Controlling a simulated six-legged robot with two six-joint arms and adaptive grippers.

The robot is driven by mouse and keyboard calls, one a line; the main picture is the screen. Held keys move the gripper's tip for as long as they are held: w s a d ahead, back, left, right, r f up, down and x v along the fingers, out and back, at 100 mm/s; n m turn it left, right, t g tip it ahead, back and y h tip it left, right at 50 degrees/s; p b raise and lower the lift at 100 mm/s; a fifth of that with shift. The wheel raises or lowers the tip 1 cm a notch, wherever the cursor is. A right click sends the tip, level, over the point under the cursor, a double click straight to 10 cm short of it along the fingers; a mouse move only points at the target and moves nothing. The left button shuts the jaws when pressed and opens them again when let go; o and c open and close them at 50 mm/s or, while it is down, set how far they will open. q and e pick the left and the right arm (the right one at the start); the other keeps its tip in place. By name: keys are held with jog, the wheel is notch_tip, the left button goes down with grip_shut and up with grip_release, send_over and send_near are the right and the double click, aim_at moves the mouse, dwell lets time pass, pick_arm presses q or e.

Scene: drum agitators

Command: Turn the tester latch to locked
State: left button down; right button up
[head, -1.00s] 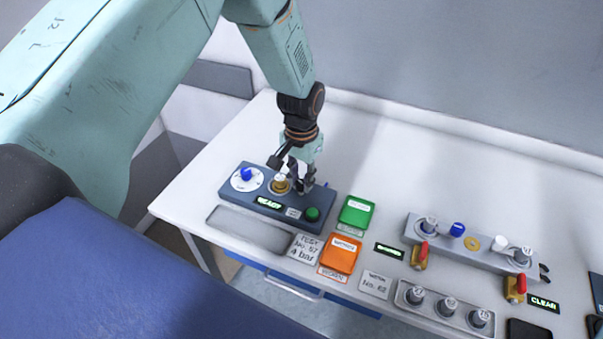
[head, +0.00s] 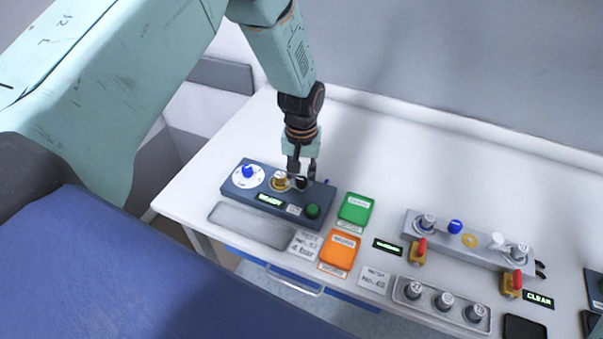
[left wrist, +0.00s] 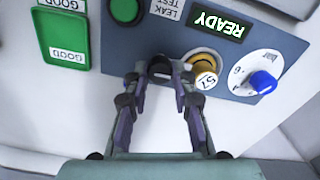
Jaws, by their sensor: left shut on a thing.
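The tester (head: 240,198) is a blue-grey box at the left of the bench, with a dial with a blue knob (head: 247,172), a lit READY display (head: 271,199) and a green button (head: 312,211). A brass part marked 57 (left wrist: 205,76) sits in its round seat. My left gripper (head: 301,182) points down at the tester, right of the brass part. In the left wrist view its fingers (left wrist: 160,74) are shut on a dark round piece, apparently the tester latch (left wrist: 160,66). The fingers mostly hide it, so I cannot read its position. My right gripper is not in view.
A green GOOD tray (head: 356,208) and an orange tray (head: 340,250) stand right of the tester. An empty grey recess (head: 250,225) lies in front. A grey rack (head: 480,242) with several parts and red-handled clamps is at the right. The bench behind is clear.

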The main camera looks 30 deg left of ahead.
aim_at(301, 180)
pick_arm(q)
jog(key=shift+s+f, duration=0.1)
jog(key=c, duration=1.1)
grip_release()
notch_tip(301, 180, up, 12)
